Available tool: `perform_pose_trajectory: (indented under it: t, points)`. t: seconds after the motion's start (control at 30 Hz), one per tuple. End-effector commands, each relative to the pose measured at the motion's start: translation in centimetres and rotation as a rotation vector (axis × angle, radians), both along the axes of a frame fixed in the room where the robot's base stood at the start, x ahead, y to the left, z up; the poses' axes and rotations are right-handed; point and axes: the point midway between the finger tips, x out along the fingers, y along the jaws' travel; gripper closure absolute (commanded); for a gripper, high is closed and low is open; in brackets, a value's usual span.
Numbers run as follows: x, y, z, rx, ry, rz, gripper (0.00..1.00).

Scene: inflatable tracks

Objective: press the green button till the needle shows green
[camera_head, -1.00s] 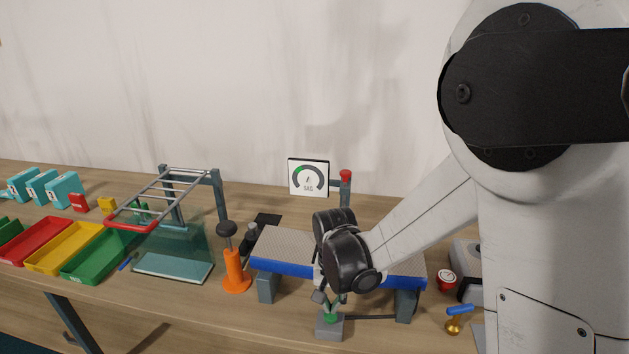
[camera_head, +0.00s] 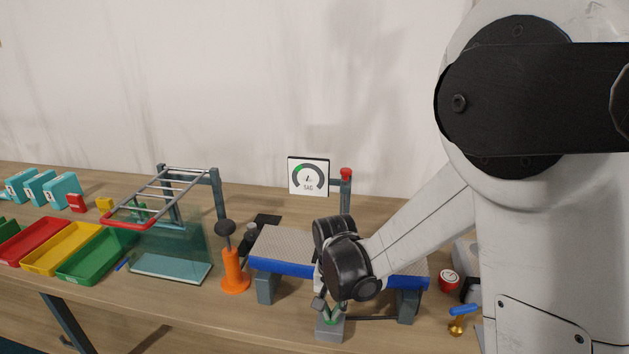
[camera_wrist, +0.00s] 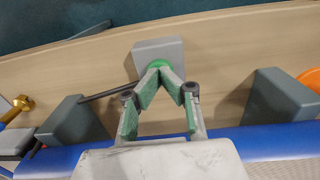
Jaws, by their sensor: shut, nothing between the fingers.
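The green button (camera_wrist: 158,64) sits on top of a small grey box (camera_wrist: 150,50) and is partly hidden by my fingertips. My gripper (camera_wrist: 168,72) is shut and empty, its green-padded fingers converging over the button. The tips look to be at or on the button; contact is hard to tell. In the head view my gripper (camera_head: 331,318) is right above the grey box (camera_head: 330,333). The gauge (camera_head: 308,177), marked SAG, has a green band at the upper left of its dark arc. Its small needle points roughly upward; its exact reading is unclear.
A blue-edged grey track (camera_head: 285,250) on grey supports stands just behind the box. An orange pump (camera_head: 235,272) is to the left, a brass valve with blue handle (camera_head: 459,318) to the right. A red-topped post (camera_head: 346,180) stands beside the gauge.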

Motion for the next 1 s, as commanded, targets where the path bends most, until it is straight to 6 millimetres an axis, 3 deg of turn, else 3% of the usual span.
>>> perform_pose_trajectory:
  t: [0.17, 1.0]
  points:
    - [0.0, 0.0, 0.2, 0.0, 0.0, 0.0, 1.0]
    - [0.0, 0.0, 6.0, 0.0, 0.0, 0.0, 1.0]
